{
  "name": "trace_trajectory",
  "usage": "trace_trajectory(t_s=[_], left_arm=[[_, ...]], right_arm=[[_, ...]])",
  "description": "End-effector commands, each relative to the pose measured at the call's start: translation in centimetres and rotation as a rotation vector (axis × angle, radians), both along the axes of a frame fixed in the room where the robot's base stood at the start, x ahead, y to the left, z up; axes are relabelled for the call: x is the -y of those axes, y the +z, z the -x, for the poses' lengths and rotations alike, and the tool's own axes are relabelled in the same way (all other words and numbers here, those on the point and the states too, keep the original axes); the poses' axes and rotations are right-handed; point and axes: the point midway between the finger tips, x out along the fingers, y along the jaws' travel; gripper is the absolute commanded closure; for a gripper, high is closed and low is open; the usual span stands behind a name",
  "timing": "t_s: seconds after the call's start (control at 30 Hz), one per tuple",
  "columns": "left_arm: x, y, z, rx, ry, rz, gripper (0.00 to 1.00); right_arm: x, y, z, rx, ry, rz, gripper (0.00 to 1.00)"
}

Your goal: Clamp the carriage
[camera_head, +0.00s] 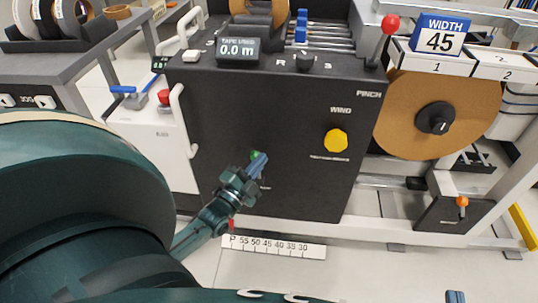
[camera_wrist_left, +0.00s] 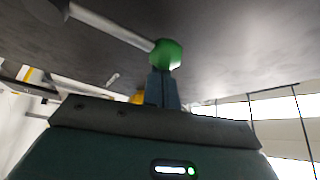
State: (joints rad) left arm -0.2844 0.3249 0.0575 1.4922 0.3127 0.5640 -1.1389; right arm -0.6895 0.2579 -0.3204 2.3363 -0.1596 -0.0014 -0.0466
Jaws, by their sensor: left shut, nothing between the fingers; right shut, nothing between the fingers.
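A lever with a green knob (camera_wrist_left: 166,54) on a pale rod (camera_wrist_left: 108,26) shows in the left wrist view. My left gripper's shut blue fingers (camera_wrist_left: 162,90) are right at the knob, seemingly touching it, with nothing between them. In the head view the left gripper (camera_head: 260,163) is in front of the black machine panel (camera_head: 290,130), and only a bit of the green knob (camera_head: 256,154) shows behind it. I cannot make out the carriage for certain. A white scale (camera_head: 278,247) with a red mark at its left end lies below. My right gripper (camera_head: 455,297) barely shows at the bottom edge.
A yellow knob (camera_head: 336,140), a white handle (camera_head: 178,105) and a red-knobbed lever (camera_head: 388,30) are on the machine. A large brown tape roll (camera_head: 440,105) stands at the right, above a black block with an orange-knobbed lever (camera_head: 462,202). Clear floor shows at the front right.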

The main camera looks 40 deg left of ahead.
Motion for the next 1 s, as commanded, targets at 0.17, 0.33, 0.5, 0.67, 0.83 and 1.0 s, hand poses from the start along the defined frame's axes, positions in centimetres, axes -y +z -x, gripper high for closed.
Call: trace_trajectory(t_s=[0.17, 0.33, 0.5, 0.67, 0.83, 1.0], left_arm=[[-1.5, -0.4, 0.9, 0.08, 0.003, 0.133, 1.0], [-2.5, -0.6, 1.5, 0.145, 0.003, 0.238, 1.0], [-3.2, -0.8, 2.0, 0.19, 0.001, 0.314, 1.0], [-3.7, -0.9, 2.2, 0.217, 0.001, 0.358, 1.0], [-3.9, -0.9, 2.4, 0.232, 0.0, 0.38, 1.0], [-3.9, -0.9, 2.4, 0.234, 0.001, 0.384, 1.0]], right_arm=[[-0.4, -0.3, 0.1, 0.046, 0.016, -0.005, 1.0], [-0.8, -0.2, 0.4, 0.089, 0.038, -0.013, 1.0], [-0.9, -0.4, 0.5, 0.098, 0.047, -0.021, 1.0], [-0.9, -0.3, 0.4, 0.098, 0.048, -0.024, 1.0], [-0.9, 0.2, 0.3, 0.103, 0.047, -0.031, 1.0], [-0.9, 0.4, 0.3, 0.109, 0.047, -0.034, 1.0]])
